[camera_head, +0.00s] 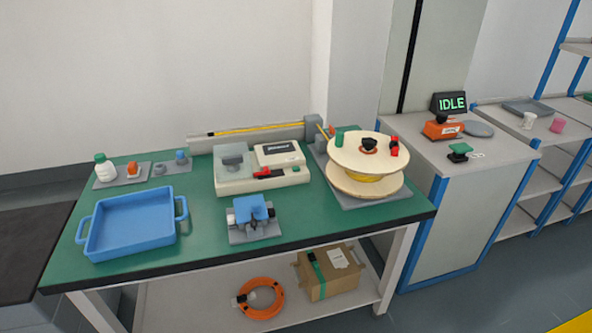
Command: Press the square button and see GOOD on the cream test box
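The cream test box (232,184) stands at the back middle of the green-topped table. A grey block sits on its left part. A raised white panel on its right carries a small dark strip (278,147) whose text is too small to read. A red and black part (268,172) lies along its front right. I cannot make out a square button on the box with certainty. Neither of my grippers shows in the head view.
A blue tray (131,259), a blue clamp-like fixture (251,208) and a wooden cable spool (345,159) share the green table (200,238). A display reading IDLE (450,103) and a green-topped button (460,148) stand on the right cabinet. Bare tabletop lies around the fixture.

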